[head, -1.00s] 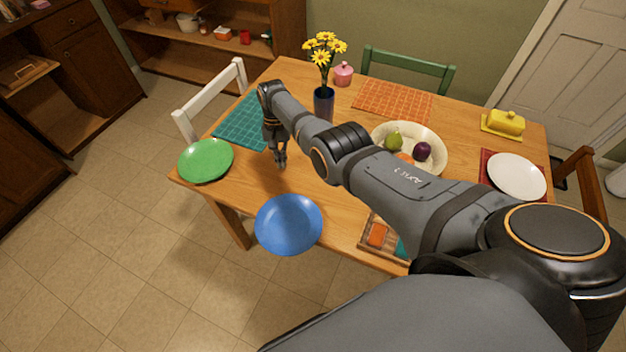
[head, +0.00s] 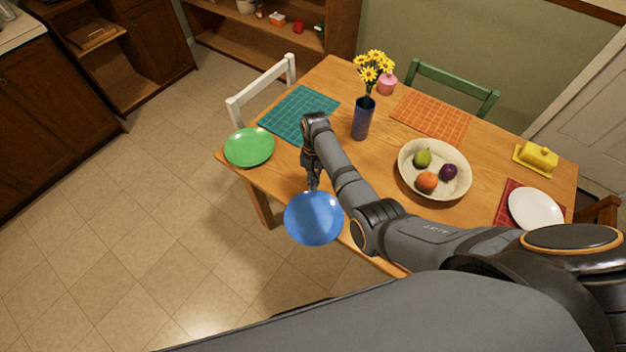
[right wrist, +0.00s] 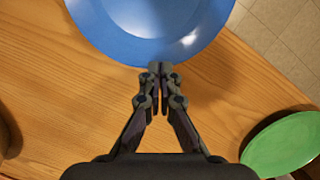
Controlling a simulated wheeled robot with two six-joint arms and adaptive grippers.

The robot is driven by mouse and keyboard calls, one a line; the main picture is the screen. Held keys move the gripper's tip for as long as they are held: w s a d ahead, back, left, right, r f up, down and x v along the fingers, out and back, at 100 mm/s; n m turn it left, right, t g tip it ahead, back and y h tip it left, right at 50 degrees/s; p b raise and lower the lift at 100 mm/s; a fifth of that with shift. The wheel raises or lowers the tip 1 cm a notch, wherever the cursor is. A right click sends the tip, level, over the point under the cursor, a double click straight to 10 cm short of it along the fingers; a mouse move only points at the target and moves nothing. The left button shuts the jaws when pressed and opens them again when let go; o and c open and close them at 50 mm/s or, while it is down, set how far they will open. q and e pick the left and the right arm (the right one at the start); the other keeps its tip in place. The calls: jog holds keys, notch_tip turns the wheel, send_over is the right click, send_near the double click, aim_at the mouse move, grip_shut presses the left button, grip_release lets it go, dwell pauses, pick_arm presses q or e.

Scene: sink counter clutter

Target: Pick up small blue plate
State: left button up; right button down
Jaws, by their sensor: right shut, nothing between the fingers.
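The small blue plate (head: 314,219) is at the table's near edge, seeming to overhang it. It also shows at the top of the right wrist view (right wrist: 150,25). My right gripper (head: 314,187) points down at the plate's table-side rim. In the right wrist view its fingertips (right wrist: 160,68) are together at the rim, with nothing between them. I cannot tell whether they touch the plate. My left gripper is not in view.
A green plate (head: 249,147) sits at the left table corner. A blue vase (head: 362,120) with yellow flowers, a fruit bowl (head: 408,184) and a white plate (head: 535,208) stand on the wooden table (head: 290,172). Floor (head: 130,240) is clear at left.

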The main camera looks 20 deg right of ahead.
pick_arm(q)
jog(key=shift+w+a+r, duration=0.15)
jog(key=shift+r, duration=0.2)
pick_arm(e)
jog(key=shift+s+a+f, duration=0.1)
jog(key=shift+s+f, duration=0.15)
jog(key=shift+f, duration=0.2)
jog(key=shift+s+a+f, duration=0.1)
jog(key=shift+s+f, duration=0.1)
jog(key=shift+f, duration=0.25)
